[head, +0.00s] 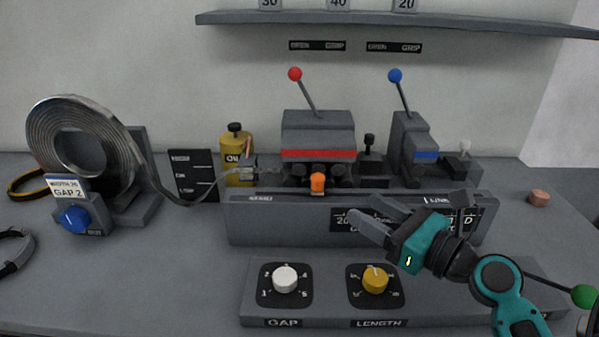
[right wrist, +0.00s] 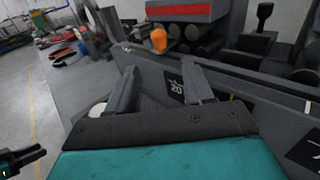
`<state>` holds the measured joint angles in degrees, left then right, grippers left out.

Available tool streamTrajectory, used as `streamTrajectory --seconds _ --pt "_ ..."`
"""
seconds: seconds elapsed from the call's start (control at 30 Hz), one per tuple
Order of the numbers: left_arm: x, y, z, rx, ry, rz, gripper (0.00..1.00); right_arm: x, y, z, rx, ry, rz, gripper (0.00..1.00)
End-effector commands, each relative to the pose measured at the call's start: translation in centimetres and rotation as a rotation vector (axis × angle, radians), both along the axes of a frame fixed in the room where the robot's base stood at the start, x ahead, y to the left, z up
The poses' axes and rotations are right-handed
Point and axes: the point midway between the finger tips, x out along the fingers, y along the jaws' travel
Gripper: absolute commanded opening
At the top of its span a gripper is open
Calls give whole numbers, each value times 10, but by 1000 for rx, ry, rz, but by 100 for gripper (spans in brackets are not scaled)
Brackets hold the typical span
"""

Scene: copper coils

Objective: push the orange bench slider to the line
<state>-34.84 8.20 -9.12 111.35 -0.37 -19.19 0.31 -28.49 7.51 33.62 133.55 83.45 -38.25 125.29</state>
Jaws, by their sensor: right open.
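The orange slider (head: 318,182) stands at the back edge of the grey bench rail (head: 240,222), in front of the red-striped machine. It also shows in the right wrist view (right wrist: 158,40). A START label (head: 260,198) is at the rail's left end and a LINE label (head: 440,199) towards its right; the slider is between them, nearer START. My right gripper (head: 365,208) is open and empty, over the front of the rail, right of the slider and nearer me, apart from it. Dark fingers, apparently my left gripper (right wrist: 28,155), show at the right wrist view's lower left; their opening is unclear.
Behind are the red-striped machine (head: 318,135) with a red-knobbed lever and a blue-striped one (head: 410,145). A white GAP dial (head: 285,279) and yellow LENGTH dial (head: 375,280) are in front. A metal coil (head: 45,135) stands left; its strip runs to the machine.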

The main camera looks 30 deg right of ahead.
Motion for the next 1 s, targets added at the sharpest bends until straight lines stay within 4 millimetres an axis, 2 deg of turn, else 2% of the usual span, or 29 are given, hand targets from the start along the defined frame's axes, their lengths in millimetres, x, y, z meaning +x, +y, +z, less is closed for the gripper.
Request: streamTrajectory --seconds 0.17,0.7,0.83,1.0 --pt "-9 -1 -3 0 21 -1 43 13 2 2 8 -3 -1 51" --pt "-12 -2 4 -2 30 -5 43 104 25 1 5 -2 0 51" --pt "-11 -2 4 -2 26 -4 43 117 28 0 4 0 0 51" --pt "-7 -2 7 -1 18 -3 43 125 30 0 3 1 -1 51"
